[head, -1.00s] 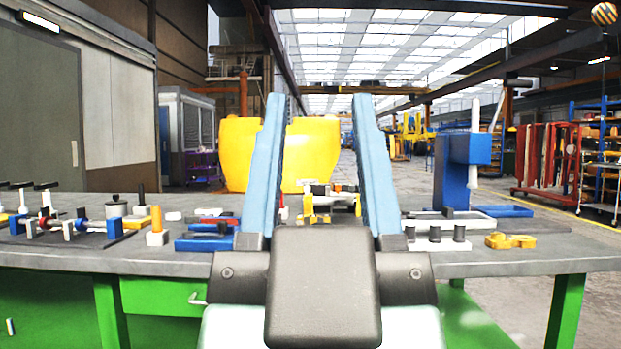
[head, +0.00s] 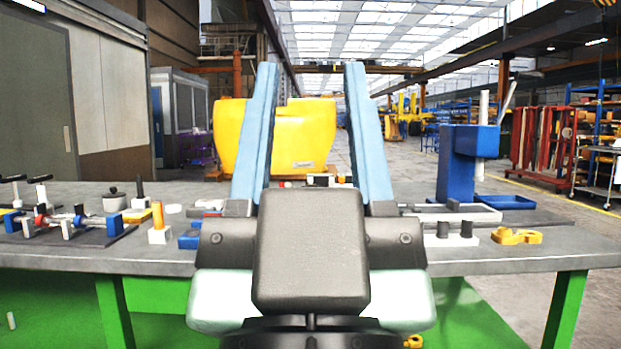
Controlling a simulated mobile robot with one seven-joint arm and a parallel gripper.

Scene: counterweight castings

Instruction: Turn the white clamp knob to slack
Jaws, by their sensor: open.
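My gripper (head: 311,70) rises in the middle of the head view, its two long blue fingers wide apart with nothing between them. I cannot tell for certain which part is the white clamp knob. At the bench's left, a clamp fixture (head: 66,226) has blue, red and white parts on a dark plate. A white upright post (head: 41,196) with a dark crossbar stands behind it. My gripper is well to the right of both. My gripper body hides much of the middle of the bench, where only the tops of some small parts show.
The grey workbench (head: 560,248) has green legs. A blue stand (head: 456,165) with a white cylinder is at right, near a yellow casting (head: 516,236) and dark pegs. A large yellow casting (head: 300,140) is behind my fingers. A white-and-orange block (head: 159,225) stands at left front.

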